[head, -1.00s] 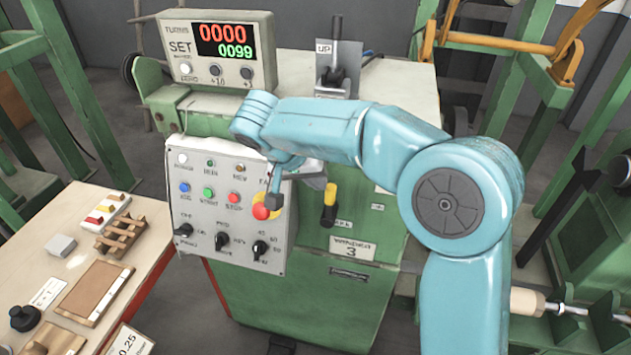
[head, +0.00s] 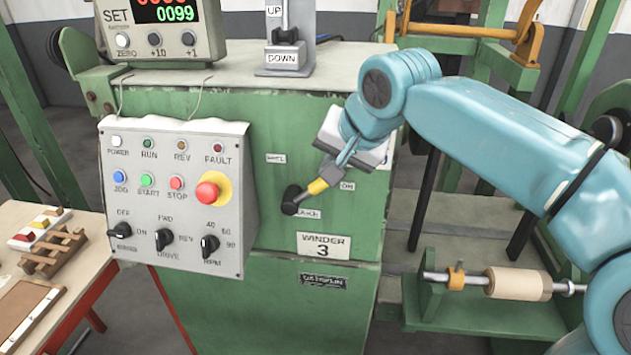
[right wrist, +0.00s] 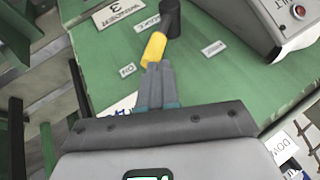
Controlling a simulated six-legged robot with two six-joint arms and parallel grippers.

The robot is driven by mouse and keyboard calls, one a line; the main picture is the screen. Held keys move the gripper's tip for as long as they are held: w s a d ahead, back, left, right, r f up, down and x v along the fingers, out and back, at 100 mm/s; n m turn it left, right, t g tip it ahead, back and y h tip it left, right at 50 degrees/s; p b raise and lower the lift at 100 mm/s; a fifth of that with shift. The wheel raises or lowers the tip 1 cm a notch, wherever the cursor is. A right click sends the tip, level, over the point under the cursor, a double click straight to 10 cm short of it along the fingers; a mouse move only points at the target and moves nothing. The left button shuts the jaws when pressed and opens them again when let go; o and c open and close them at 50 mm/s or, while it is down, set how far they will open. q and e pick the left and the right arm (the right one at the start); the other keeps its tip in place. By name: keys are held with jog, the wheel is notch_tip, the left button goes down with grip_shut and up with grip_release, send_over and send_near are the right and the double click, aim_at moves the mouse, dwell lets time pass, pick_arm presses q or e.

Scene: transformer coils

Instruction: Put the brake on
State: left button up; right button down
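The brake lever (head: 318,187) is on the green front of the winder, with a yellow grip and a black hub. It tilts up and to the right from its hub, toward the ON label (head: 347,186). My left gripper is not in view.
The control panel (head: 175,200), with its red stop button (head: 207,191) and knobs, is left of the lever. An UP/DOWN lever (head: 286,38) stands on top next to the turns counter (head: 160,30). A spool (head: 518,284) sits lower right and a worktable (head: 90,262) lower left.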

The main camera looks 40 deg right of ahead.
pick_arm(q)
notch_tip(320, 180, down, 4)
jog(key=b, duration=0.2)
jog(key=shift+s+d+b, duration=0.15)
jog(key=shift+b, duration=0.2)
pick_arm(e)
jog(key=shift+s+d+f+t+y, duration=0.25)
jog(key=shift+s+d+f, duration=0.2)
jog(key=shift+f, duration=0.15)
jog(key=shift+s+d+f+t+y, duration=0.15)
jog(key=shift+s+d+f+t, duration=0.1)
jog(key=shift+s+d+f, duration=0.25)
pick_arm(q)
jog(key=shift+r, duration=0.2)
pick_arm(e)
jog(key=shift+a+r, duration=0.1)
jog(key=shift+a, duration=0.05)
